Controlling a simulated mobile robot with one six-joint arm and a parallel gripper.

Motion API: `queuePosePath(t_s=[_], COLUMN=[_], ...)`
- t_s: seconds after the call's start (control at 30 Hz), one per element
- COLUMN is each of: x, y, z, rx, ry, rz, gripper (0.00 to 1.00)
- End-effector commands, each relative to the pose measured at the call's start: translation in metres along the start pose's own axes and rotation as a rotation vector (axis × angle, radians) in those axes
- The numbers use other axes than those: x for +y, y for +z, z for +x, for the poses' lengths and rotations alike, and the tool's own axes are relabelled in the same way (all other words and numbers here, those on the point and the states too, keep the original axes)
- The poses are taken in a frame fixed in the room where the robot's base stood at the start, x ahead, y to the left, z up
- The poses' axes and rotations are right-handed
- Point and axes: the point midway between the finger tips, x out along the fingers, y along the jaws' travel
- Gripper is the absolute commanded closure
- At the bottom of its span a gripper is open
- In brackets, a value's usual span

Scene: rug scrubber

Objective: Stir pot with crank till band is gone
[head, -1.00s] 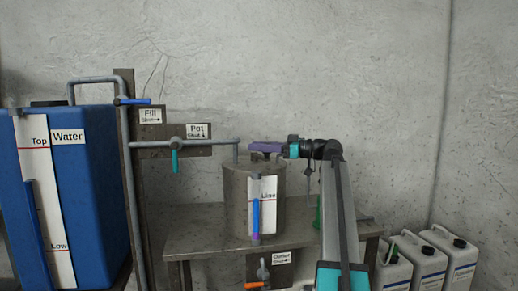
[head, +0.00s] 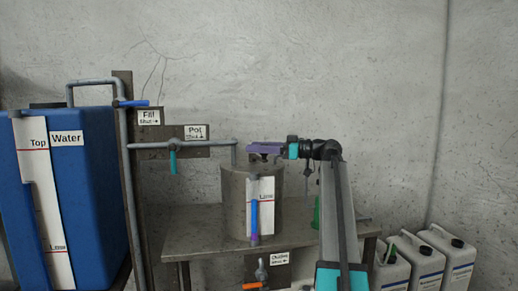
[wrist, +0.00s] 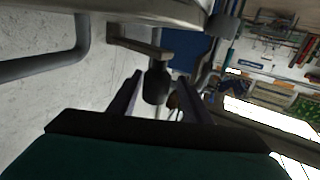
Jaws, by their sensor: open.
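The grey metal pot (head: 233,205) stands on the metal table. A gauge on its front has a white plate marked with a red line and a tube (head: 254,218), blue above and purple at the bottom. My gripper (head: 258,150) is over the pot's top, reaching in from the right, its purple fingers hiding most of the crank. In the wrist view, the crank arm (wrist: 137,43) ends in a dark knob (wrist: 156,84). The knob shows between the spread fingers of my gripper (wrist: 160,84), with gaps beside it. I cannot tell if either finger touches it.
A blue water tank (head: 85,190) stands at the left. Pipes with a blue-handled fill valve (head: 133,103) and a teal-handled pot valve (head: 173,158) run beside the pot. An orange-handled outlet valve (head: 254,286) is below the table (head: 200,243). White jugs (head: 428,262) stand at right.

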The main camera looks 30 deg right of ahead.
Motion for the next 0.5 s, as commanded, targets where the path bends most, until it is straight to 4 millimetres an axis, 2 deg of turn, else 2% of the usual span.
queuePosePath(t_s=[0.27, 0.5], x=[0.001, 0.001], y=[0.000, 0.001], z=[-0.018, -0.054], rx=[0.001, -0.001], ry=[0.002, 0.003], rz=[0.000, 0.000], gripper=[0.56, 0.56])
